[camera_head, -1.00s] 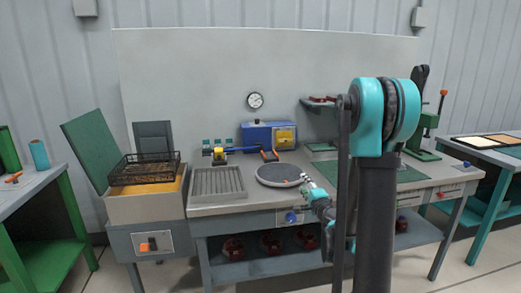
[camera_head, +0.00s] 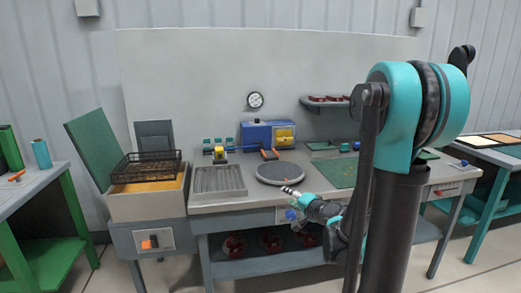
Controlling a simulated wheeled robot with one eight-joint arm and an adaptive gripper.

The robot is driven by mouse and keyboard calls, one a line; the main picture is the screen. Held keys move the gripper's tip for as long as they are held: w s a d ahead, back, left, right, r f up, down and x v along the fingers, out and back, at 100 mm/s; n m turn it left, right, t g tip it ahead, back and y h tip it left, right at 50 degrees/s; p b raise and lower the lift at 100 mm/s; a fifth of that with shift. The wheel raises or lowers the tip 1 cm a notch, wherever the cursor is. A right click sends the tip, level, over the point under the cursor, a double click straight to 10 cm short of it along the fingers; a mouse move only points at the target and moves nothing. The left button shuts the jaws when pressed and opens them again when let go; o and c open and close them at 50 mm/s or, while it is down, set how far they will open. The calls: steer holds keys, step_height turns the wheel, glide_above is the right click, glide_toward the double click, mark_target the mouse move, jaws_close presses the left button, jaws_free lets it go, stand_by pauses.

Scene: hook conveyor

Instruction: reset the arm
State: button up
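My arm stands in the right half of the head view, with a large teal and black joint at the top. Its far end, my gripper (camera_head: 291,191), shows small in front of the workbench (camera_head: 215,207), near the front edge of a round dark plate (camera_head: 281,173). The fingers are too small to tell whether they are open or shut. I see nothing held in them. My arm hides part of the right side of the bench.
A grooved grey tray (camera_head: 218,181) and a blue machine (camera_head: 258,134) are on the bench. A black wire basket (camera_head: 146,167) sits on the box at left. Red parts (camera_head: 271,240) lie on the lower shelf. A green table (camera_head: 50,225) stands far left.

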steer(key=s+d+f+n+g+h, duration=0.2)
steer(key=s+f+g, duration=0.1)
steer(key=s, duration=0.5)
steer(key=s+d+f+n+g+h, duration=0.2)
steer(key=s+f, duration=0.3)
steer(key=s, duration=0.3)
steer(key=s+d+f+n+g+h, duration=0.2)
steer(key=s+d+f+n+g, duration=0.2)
steer(key=s, duration=0.4)
steer(key=shift+s+f+g, duration=0.25)
steer(key=shift+s+g, duration=0.05)
steer(key=shift+s, duration=0.05)
